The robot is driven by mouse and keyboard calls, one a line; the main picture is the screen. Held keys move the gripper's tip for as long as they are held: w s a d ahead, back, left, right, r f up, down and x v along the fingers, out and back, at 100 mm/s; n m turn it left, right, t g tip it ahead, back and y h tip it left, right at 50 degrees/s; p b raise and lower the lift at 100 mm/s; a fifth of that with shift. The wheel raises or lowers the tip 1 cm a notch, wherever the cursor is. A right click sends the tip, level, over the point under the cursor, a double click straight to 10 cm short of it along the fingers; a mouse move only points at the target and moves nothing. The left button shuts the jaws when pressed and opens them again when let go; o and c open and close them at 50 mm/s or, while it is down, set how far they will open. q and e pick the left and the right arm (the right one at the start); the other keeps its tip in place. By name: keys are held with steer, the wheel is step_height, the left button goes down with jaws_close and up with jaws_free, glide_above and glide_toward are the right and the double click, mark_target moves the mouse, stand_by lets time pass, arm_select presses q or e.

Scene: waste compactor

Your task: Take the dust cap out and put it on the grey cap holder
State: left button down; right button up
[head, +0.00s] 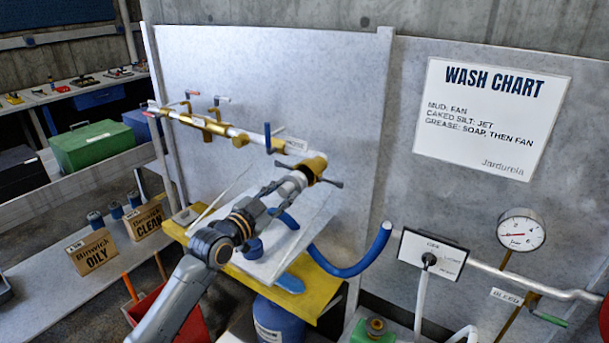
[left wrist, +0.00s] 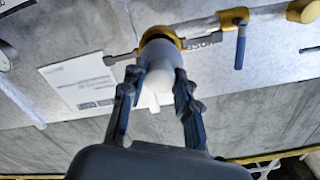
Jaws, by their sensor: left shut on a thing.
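The dust cap (head: 295,180) is a pale, short cylinder at the end of the brass coupling (head: 314,166) on the wall pipe. I cannot clearly make out the grey cap holder; a small grey block (head: 186,215) sits on the yellow shelf's left end. My right gripper is not in view.
A yellow shelf (head: 325,290) bears a pale sloped plate (head: 318,222) beneath the coupling. A curved blue hose (head: 352,268) hangs to the right.

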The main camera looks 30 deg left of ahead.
arm_select(q)
steer(key=shift+s+a+r, duration=0.1)
steer(key=shift+s, duration=1.05)
